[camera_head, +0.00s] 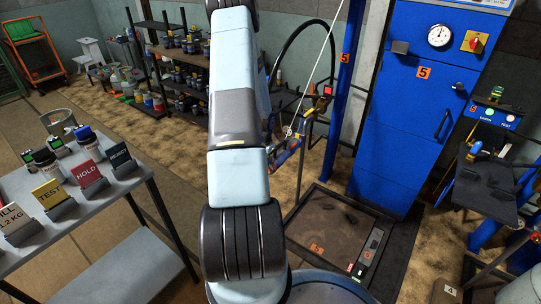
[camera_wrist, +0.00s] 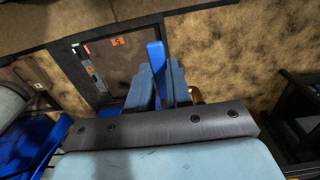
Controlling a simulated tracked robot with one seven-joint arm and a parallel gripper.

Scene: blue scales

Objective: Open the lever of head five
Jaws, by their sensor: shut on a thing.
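The bright blue lever (camera_wrist: 155,54) stands up between the two blue-grey fingers of my gripper (camera_wrist: 158,85) in the wrist view. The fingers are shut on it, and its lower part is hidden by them. A brass-coloured part (camera_wrist: 195,96) shows just right of the fingers. In the head view the filling head of station five hangs right of my arm, below a black hose (camera_head: 283,48). My arm hides much of the gripper there, and the lever's exact angle cannot be told.
The blue cabinet marked 5 (camera_head: 415,105) stands right of the filling head. The brown floor scale marked 5 (camera_head: 330,228) lies below, with nothing standing on it. A grey table (camera_head: 95,205) with sign cards is at the left. Shelves (camera_head: 180,65) stand behind.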

